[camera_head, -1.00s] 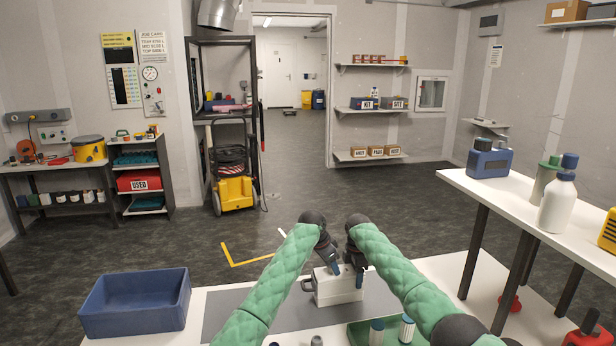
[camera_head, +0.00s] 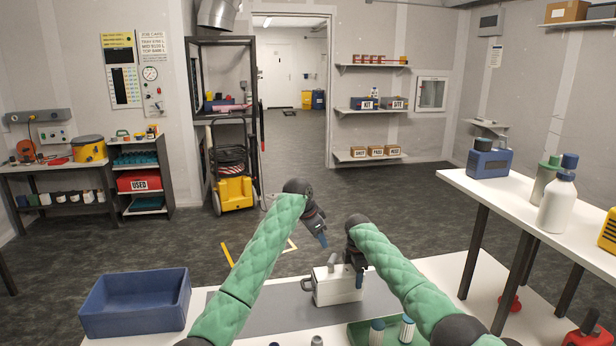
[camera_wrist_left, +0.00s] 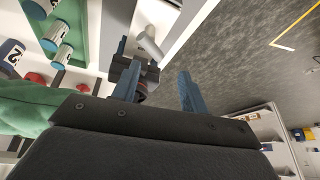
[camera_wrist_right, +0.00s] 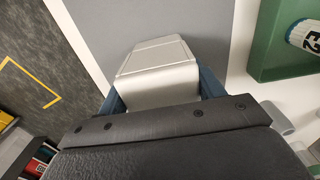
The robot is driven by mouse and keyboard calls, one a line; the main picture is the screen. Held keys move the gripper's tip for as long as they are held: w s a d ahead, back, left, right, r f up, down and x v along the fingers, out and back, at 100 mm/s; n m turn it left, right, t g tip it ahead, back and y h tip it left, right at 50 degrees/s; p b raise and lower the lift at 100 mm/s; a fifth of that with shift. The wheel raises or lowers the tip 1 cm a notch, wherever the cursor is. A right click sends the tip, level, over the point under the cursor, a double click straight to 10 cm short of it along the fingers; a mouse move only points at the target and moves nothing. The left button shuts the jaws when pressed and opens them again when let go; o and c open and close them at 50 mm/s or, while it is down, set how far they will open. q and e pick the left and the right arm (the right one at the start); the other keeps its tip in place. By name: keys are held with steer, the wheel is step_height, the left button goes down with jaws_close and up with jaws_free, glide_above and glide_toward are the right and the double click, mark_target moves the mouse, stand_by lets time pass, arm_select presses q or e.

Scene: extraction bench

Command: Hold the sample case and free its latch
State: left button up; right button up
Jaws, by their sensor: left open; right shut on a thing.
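The sample case (camera_head: 335,289) is a pale grey box standing on the grey mat (camera_head: 240,312). A loop handle sticks out on its left side, and a light grey upright lever (camera_head: 331,262) stands on its top, perhaps the latch. My right gripper (camera_head: 359,276) is shut on the case; in the right wrist view the case (camera_wrist_right: 158,72) sits between its blue fingers. My left gripper (camera_head: 321,236) is open and empty, above and a little left of the case, apart from it. Its spread fingers (camera_wrist_left: 160,85) show in the left wrist view.
An empty blue bin (camera_head: 135,303) stands at the table's left. A side table at right holds bottles (camera_head: 557,203) and a blue device (camera_head: 490,162).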

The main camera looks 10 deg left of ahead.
arm_select(q)
steer(key=w+a+r+t+y, duration=0.2)
steer(key=w+r+t, duration=0.4)
steer(key=w+r, duration=0.1)
steer(key=w+a+r+m+t+y, duration=0.1)
steer(key=w+a+r+t, duration=0.2)
steer(key=w+r+t, duration=0.4)
steer(key=shift+w+r+y, duration=0.2)
steer(key=shift+r+y, duration=0.2)
steer(key=shift+r, duration=0.4)
